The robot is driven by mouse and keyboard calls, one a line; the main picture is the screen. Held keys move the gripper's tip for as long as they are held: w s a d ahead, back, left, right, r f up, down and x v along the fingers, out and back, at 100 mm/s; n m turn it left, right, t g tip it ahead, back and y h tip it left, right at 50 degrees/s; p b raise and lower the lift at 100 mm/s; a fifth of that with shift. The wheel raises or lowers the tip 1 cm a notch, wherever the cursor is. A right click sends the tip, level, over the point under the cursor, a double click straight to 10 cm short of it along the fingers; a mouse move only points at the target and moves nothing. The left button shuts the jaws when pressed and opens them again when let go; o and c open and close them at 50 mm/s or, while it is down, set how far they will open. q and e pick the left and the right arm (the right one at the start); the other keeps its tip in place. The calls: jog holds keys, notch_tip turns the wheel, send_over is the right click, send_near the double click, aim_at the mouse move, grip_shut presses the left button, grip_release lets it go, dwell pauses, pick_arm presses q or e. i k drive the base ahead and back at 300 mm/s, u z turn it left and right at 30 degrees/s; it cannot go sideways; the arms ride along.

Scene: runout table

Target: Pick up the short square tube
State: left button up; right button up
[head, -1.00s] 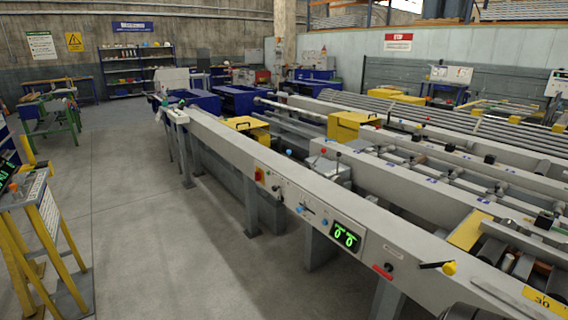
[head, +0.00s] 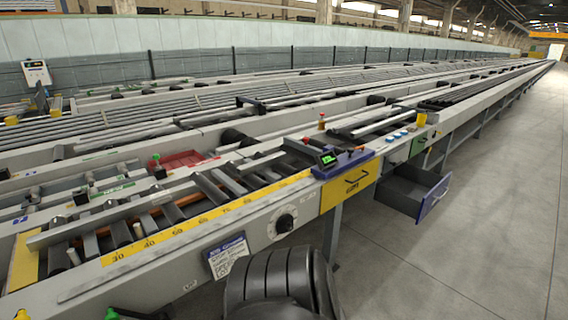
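I cannot single out the short square tube for certain. A long grey bar (head: 120,205) lies along the rollers behind the yellow number scale. Shorter grey bars (head: 384,124) lie on the runout table (head: 215,223) further along, near the blue-grey open drawer. Neither of my grippers is in view. A dark ribbed rounded part of my own body fills the bottom middle.
A drawer (head: 408,190) stands open at the table's front side. A yellow panel (head: 349,186), a round dial (head: 284,223) and a small green display (head: 328,158) sit nearby. A red tray (head: 182,160) lies among the rollers. The floor (head: 490,200) at right is clear.

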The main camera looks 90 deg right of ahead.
aim_at(245, 169)
jog(key=z, duration=2.55)
